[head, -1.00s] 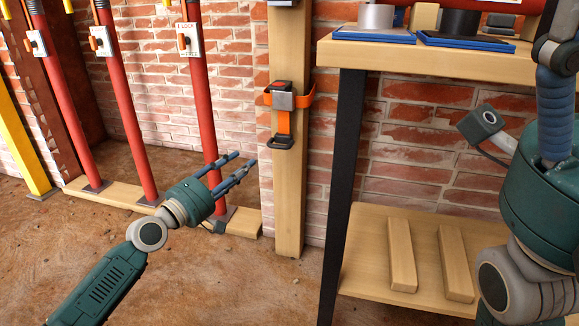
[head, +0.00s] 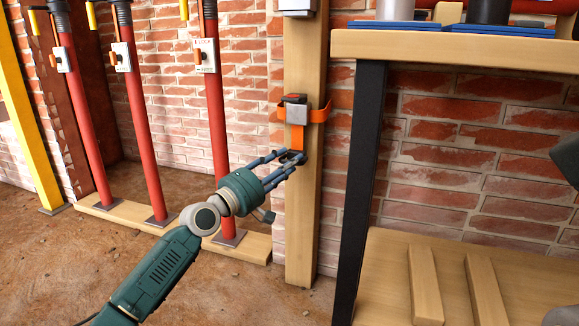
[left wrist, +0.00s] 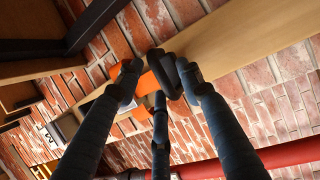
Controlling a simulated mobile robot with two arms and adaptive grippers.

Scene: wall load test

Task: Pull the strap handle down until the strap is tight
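An orange strap (head: 341,109) wraps a wooden post (head: 303,220), with a grey and black buckle (head: 297,112) on its front. A short orange length hangs from the buckle to a dark strap handle (head: 300,158), partly hidden by my fingers. My left gripper (head: 282,162) is at the handle, its fingers pointing up and right. In the left wrist view the handle (left wrist: 176,75) shows between the spread fingertips (left wrist: 164,88), which look open around it; I cannot tell whether they touch it.
A workbench (head: 450,45) with a black leg (head: 362,190) and a lower shelf holding two wooden bars (head: 425,285) stands right of the post. Red props (head: 215,120) stand on a wooden sill to the left. The brick wall is behind; the dirt floor in front is open.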

